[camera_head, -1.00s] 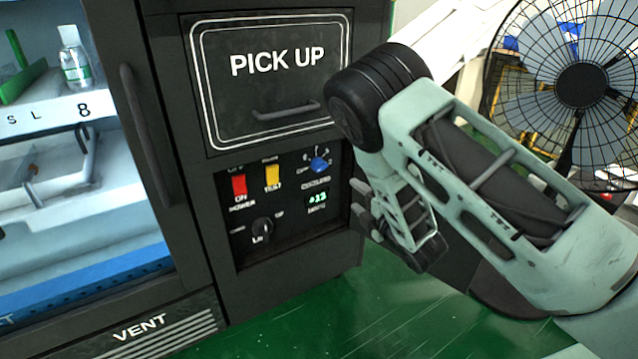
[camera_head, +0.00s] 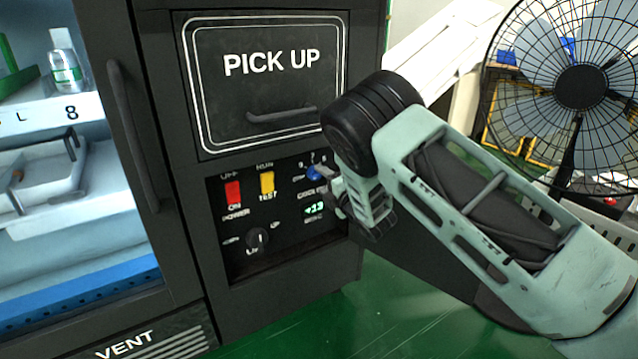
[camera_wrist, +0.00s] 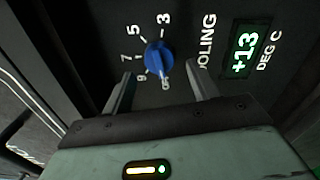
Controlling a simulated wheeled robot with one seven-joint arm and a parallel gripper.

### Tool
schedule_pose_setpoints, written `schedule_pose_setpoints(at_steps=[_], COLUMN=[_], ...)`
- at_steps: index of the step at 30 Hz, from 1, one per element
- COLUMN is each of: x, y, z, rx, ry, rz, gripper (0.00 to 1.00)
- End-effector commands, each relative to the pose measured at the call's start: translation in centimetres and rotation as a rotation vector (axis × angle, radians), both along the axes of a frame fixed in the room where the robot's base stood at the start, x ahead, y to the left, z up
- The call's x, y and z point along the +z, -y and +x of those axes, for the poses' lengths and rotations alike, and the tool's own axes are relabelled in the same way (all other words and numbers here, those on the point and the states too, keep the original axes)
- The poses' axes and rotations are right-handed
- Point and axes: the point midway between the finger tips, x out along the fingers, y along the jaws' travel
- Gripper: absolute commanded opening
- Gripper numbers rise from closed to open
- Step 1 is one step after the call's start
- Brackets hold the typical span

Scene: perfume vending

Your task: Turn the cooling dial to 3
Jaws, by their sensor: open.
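The blue cooling dial (camera_wrist: 158,57) is on the dark control panel, with the marks 3, 5, 7 and 9 around it. It also shows in the head view (camera_head: 315,173), partly beside my gripper. Its ridge seems to point toward the lowest mark, which I cannot read clearly. My gripper (camera_wrist: 159,82) is open and empty, with one finger to each side below the dial. I cannot tell whether either finger touches it. In the head view my gripper (camera_head: 332,190) is close in front of the panel, just right of the dial.
The green display (camera_wrist: 243,47) reads +13 DEG C. A red switch (camera_head: 233,191), a yellow switch (camera_head: 267,184) and a black knob (camera_head: 257,240) share the panel. The PICK UP door (camera_head: 262,100) is above. A fan (camera_head: 580,88) stands at the right.

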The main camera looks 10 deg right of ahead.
Motion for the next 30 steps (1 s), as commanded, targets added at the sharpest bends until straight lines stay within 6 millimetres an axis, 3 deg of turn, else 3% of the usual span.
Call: schedule_pose_setpoints(at_steps=[6, 17, 22, 30], x=[-0.1, 0.0, 0.0, 0.0], y=[-0.8, -0.9, -0.9, -0.9], z=[2.2, 2.7, 2.7, 2.7], rx=[0.001, 0.0, 0.0, 0.0], ry=[0.001, 0.0, 0.0, -0.005], rz=[0.0, 0.001, 0.001, 0.016], gripper=[0.59, 0.59, 0.15, 0.15])
